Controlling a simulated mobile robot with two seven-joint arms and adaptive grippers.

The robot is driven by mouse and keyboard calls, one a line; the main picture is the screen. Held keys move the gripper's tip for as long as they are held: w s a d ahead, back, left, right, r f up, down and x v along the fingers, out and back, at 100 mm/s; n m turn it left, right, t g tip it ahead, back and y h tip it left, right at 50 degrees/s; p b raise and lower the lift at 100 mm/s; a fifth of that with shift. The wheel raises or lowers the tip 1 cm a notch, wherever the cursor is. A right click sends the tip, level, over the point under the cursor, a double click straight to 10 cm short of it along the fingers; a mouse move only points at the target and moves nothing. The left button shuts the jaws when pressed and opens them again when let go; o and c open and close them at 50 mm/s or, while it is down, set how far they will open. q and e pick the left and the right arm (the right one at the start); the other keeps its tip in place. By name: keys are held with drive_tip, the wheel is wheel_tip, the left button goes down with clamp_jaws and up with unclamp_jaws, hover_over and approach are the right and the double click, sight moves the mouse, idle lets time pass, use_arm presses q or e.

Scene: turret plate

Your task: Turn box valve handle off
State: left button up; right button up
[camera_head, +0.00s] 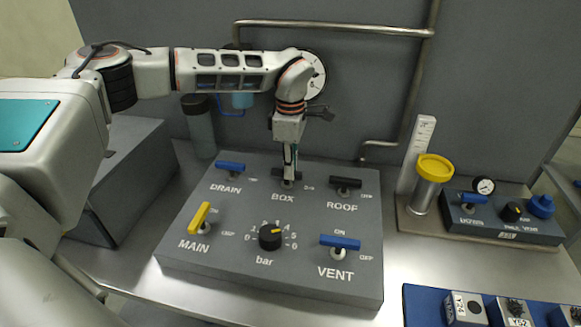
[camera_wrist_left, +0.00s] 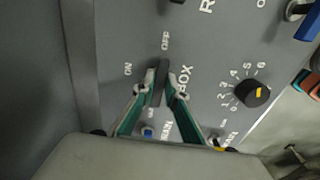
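The box valve handle (camera_head: 285,173) is a black bar above the BOX label, lying roughly level across the panel. In the left wrist view the dark handle (camera_wrist_left: 163,82) points toward the OFF mark, with ON off to its side. My left gripper (camera_head: 289,167) reaches down onto the handle from above and partly hides it. In the left wrist view its two green-sided fingers (camera_wrist_left: 163,88) stand on either side of the handle, with a narrow gap seeming to show. Whether they touch it is hard to tell. My right gripper is not in view.
The grey panel (camera_head: 218,262) also bears blue drain (camera_head: 230,166) and vent (camera_head: 340,242) handles, a black roof handle (camera_head: 345,183), a yellow main handle (camera_head: 199,217) and a bar knob (camera_head: 270,237). A yellow-topped cylinder (camera_head: 428,184) stands at right. Pipes run along the wall behind.

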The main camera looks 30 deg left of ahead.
use_arm(q)
drive_tip(key=o, duration=0.4)
wheel_tip(320, 180, up, 12)
idle(0.5)
idle(0.5)
